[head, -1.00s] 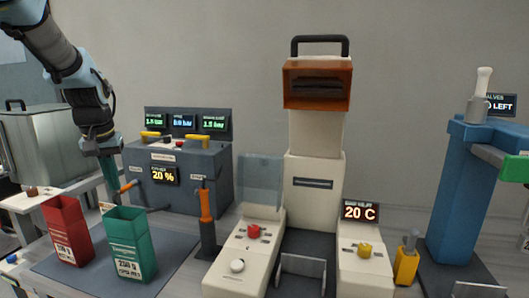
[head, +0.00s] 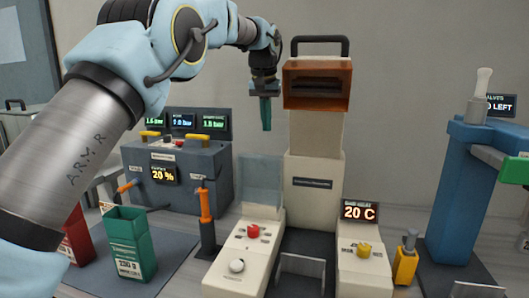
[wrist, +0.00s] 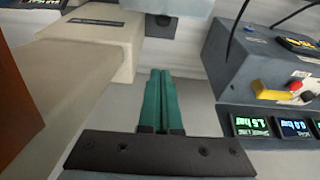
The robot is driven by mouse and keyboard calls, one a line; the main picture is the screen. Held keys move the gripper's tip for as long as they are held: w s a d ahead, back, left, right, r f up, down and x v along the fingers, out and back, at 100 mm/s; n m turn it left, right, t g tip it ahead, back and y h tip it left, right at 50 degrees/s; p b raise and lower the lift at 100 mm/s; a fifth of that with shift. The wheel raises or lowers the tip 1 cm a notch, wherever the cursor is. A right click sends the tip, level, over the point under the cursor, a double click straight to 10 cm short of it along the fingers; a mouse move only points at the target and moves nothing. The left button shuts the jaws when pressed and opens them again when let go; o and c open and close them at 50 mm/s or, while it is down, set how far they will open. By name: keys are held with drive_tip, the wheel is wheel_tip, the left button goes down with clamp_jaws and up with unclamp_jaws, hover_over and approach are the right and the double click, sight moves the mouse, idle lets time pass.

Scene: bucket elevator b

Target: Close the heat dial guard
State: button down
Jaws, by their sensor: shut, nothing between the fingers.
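A clear flap (head: 260,183) stands upright at the back of the left cream console (head: 238,262); it looks like a raised guard. In front of it on that console are a red knob (head: 253,231) and a white dial (head: 237,266). A yellow knob (head: 364,249) sits on the right cream console, below a display reading 20 C (head: 359,212). I cannot read which knob is the heat dial. My gripper (head: 265,128) is shut and empty, pointing down above the flap and apart from it. Its teal fingers (wrist: 159,100) lie together in the wrist view.
A cream tower (head: 316,175) with an orange hood (head: 317,83) stands just right of my gripper. A grey control box (head: 178,190) with several displays is behind left. An orange-handled lever (head: 206,208) rises left of the left console. A green box (head: 130,245) stands farther left.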

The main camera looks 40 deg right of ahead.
wheel_tip(320, 180, down, 9)
drive_tip(key=a+p, duration=0.1)
drive_tip(key=p, duration=0.2)
drive_tip(key=shift+s+a+r, duration=0.15)
drive_tip(key=shift+s+a, duration=0.1)
drive_tip(key=shift+s, duration=0.2)
idle(0.3)
